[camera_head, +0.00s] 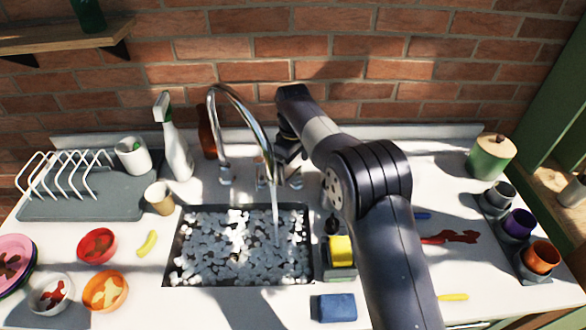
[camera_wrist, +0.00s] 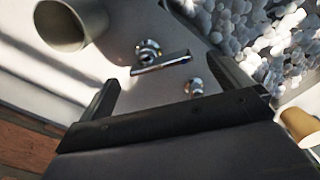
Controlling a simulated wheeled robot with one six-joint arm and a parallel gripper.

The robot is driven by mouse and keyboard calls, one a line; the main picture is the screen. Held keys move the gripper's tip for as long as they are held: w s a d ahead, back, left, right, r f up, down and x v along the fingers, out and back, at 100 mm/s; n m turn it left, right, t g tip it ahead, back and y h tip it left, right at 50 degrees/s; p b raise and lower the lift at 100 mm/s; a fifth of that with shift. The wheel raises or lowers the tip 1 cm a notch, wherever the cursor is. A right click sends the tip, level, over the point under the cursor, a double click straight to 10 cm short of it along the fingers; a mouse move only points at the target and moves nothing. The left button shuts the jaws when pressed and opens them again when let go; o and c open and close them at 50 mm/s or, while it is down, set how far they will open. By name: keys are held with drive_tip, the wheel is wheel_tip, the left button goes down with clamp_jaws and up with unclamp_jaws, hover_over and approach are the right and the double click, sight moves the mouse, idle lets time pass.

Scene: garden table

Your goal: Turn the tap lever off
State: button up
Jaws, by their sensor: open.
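The chrome tap (camera_head: 245,97) arches over the sink (camera_head: 178,245), and a stream of water (camera_head: 275,205) runs from its spout into the foam. In the wrist view, a flat chrome lever (camera_wrist: 162,63) on a round base lies ahead of my gripper (camera_wrist: 163,70), in the gap between its two spread fingers. A small chrome fitting (camera_wrist: 193,87) sits close to the right finger. In the head view, my gripper (camera_head: 287,152) is behind the sink, right of the spout, and partly covers the tap's right fitting (camera_head: 295,180). The gripper is open and empty; I cannot tell whether it touches the lever.
A spray bottle (camera_head: 175,140) and brown bottle (camera_head: 207,132) stand left of the tap. A tan cup (camera_head: 160,198) and dish rack (camera_head: 80,190) are farther left. A yellow sponge (camera_head: 341,251) sits right of the sink. The brick wall (camera_head: 340,70) rises close behind.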

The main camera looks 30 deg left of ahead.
sight(293, 177)
drive_tip(key=shift+f, duration=1.35)
drive_tip(key=shift+c, duration=0.4)
drive_tip(key=c, duration=0.9)
